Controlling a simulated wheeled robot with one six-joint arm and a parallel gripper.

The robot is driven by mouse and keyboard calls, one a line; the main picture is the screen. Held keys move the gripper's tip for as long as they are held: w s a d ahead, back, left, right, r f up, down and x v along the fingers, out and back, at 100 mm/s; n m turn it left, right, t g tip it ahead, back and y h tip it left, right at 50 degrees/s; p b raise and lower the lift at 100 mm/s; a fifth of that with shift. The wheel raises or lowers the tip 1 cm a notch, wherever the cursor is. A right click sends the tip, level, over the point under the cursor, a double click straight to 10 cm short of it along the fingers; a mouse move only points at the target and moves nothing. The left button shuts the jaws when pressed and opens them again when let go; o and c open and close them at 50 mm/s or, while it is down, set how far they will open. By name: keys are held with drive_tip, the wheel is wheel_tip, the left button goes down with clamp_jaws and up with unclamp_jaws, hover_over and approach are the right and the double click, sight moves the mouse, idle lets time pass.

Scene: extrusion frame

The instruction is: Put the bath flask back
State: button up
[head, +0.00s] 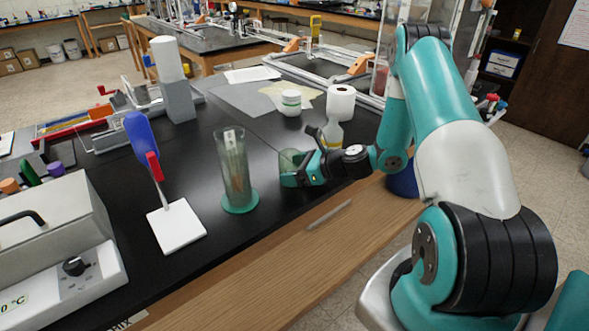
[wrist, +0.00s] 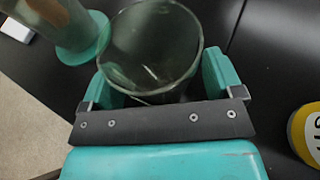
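A clear glass vessel (wrist: 150,45), which I take to be the bath flask, sits with its open round rim up between the two fingers of my gripper (wrist: 162,88). Both fingers appear to press its sides, so the gripper looks shut on it. In the head view the glass (head: 289,158) shows faintly beside my gripper (head: 297,170), low over the black bench. I cannot tell whether its bottom touches the bench. A grey heating unit with a knob and a °C label (head: 75,258), perhaps the bath, stands at the left edge. Its top is partly cut off.
A tall clear cylinder with a green base (head: 240,205) stands just left of the glass. A yellow-labelled bottle (head: 333,133), a white jar (head: 291,104) and a paper roll (head: 341,103) stand behind my gripper.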

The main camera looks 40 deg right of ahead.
drive_tip(key=shift+r, duration=0.1)
drive_tip(key=shift+s+d+r, duration=0.1)
drive_tip(key=shift+s+d, duration=0.05)
drive_tip(key=shift+s, duration=0.05)
drive_tip(key=b+v, duration=0.2)
drive_tip(key=v, duration=0.8)
drive_tip(key=shift+s+d+r, duration=0.15)
drive_tip(key=shift+s, duration=0.15)
drive_tip(key=shift+s+r, duration=0.15)
drive_tip(key=shift+s, duration=0.05)
drive_tip(key=s+a+r+n+g, duration=0.1)
drive_tip(key=a+r+n+g, duration=0.2)
drive_tip(key=a+n, duration=0.4)
drive_tip(key=s+a+r+n+g+y, duration=0.1)
drive_tip(key=a+r+n+g, duration=0.2)
drive_tip(key=a+n, duration=0.35)
drive_tip(key=s+a+r+n+g, duration=0.1)
drive_tip(key=a+r+n+g, duration=0.25)
drive_tip(key=a+n, duration=0.35)
drive_tip(key=s+a+r+n+h, duration=0.1)
drive_tip(key=s+a+r+n, duration=0.1)
drive_tip(key=s+n, duration=0.3)
drive_tip(key=s+a+r+n+g+h, duration=0.1)
drive_tip(key=s+a+r+n, duration=0.1)
drive_tip(key=s+a+n, duration=0.2)
drive_tip(key=s+a+r+n+g+h, duration=0.1)
drive_tip(key=s+a+r+n+h, duration=0.1)
drive_tip(key=s+n, duration=0.5)
drive_tip(key=shift+a+r, duration=0.45)
drive_tip(key=shift+a, duration=0.35)
